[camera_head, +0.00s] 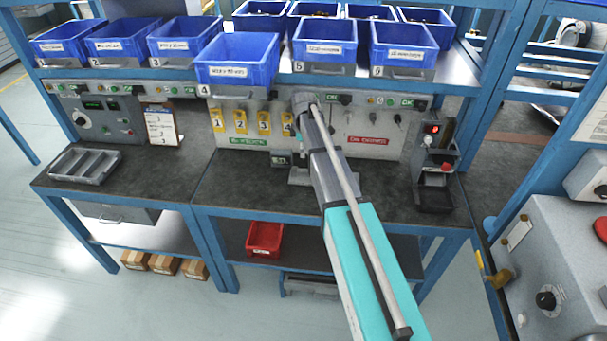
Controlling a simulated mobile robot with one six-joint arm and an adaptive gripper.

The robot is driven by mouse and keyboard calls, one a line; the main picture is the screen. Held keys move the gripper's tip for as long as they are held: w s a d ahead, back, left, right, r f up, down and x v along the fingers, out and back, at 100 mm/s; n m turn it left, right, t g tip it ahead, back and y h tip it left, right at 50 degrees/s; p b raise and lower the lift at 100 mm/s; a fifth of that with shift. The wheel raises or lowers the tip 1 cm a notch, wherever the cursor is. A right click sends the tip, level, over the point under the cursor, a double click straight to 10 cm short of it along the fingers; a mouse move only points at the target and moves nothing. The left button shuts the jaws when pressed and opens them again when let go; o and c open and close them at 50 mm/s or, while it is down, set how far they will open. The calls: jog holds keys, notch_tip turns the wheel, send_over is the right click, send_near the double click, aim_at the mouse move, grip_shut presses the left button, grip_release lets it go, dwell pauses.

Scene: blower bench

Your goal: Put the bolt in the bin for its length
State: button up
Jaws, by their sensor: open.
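Blue bins stand on the shelf above the bench. The front row includes a bin with a white length label (235,60), standing further forward than its neighbours, a bin numbered 5 (324,45) and a bin numbered 6 (403,48). Three more labelled bins stand at the left, one of them here (182,38). The label lengths are too small to read surely. I cannot make out a bolt. My arm reaches up over the bench from the bottom, its far end in front of the back panel. I cannot make out my gripper's fingers.
A small display box (282,159) stands mid-bench, partly beside my arm. A device with a red display (434,160) stands at the right. A red bin (265,238) sits below. The dark benchtop (235,185) has free room.

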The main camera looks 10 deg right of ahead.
aim_at(303, 172)
jog(key=shift+f+b, duration=4.85)
jog(key=shift+f, duration=0.1)
grip_shut()
notch_tip(303, 172, up, 7)
jog(key=p, duration=0.7)
